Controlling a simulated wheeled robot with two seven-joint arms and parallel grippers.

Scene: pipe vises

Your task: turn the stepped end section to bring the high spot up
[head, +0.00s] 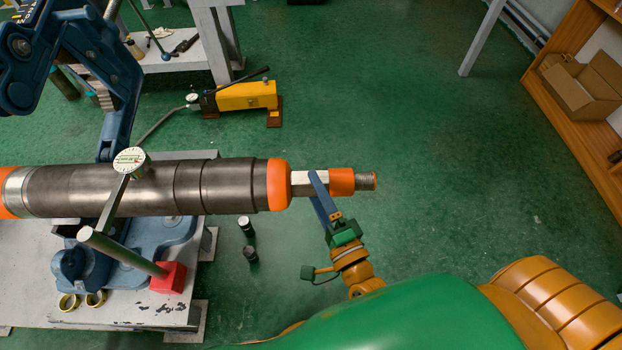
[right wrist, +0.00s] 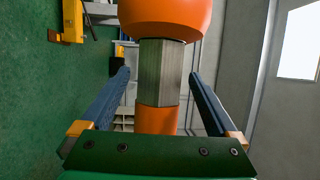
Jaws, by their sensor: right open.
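A dark stepped pipe (head: 225,186) lies level across the left half of the head view. Its right end has an orange collar (head: 279,185), a bare silver hex section (head: 304,183), an orange band (head: 341,182) and a threaded tip (head: 366,181). My right gripper (head: 318,182) is at the hex section. In the right wrist view, its two blue fingers stand on either side of the hex section (right wrist: 161,70), with gaps on both sides. A dial gauge (head: 130,161) sits over the pipe on a stand with a red base (head: 168,278). Its reading is too small to tell. My left gripper is out of view.
A blue vise (head: 122,110) rises behind the pipe, its base on a grey worn table (head: 130,317). A yellow hand pump (head: 246,96) stands on the green floor behind. Two dark cylinders stand below the pipe. The floor right of the threaded tip is clear.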

